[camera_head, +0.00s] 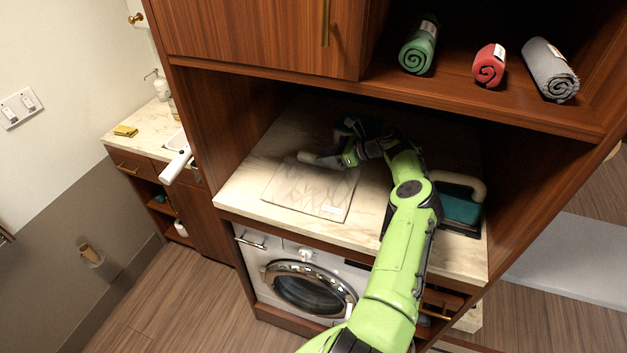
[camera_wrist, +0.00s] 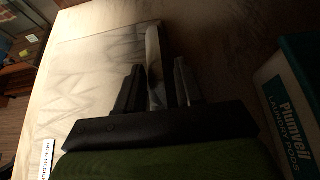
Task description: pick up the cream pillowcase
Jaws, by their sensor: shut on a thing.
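The cream pillowcase (camera_head: 308,190) lies mostly flat on the marble-look counter. It has a faint leaf pattern and a white label at its front right corner. My gripper (camera_head: 342,158) is low over its back right edge. In the wrist view the pillowcase (camera_wrist: 88,85) spreads to the left, and a thin raised edge of it stands between the two dark fingers of my gripper (camera_wrist: 158,72). The gripper is shut on that edge. The exact contact is dim, and my arm hides part of the counter behind.
A teal Plumveil laundry pods box (camera_wrist: 291,105) stands right of my gripper. A teal item with a beige curved part (camera_head: 463,188) sits on the counter right of my arm. A shelf with rolled green (camera_head: 419,48), red (camera_head: 488,66) and grey (camera_head: 549,69) towels overhangs the counter (camera_head: 255,160).

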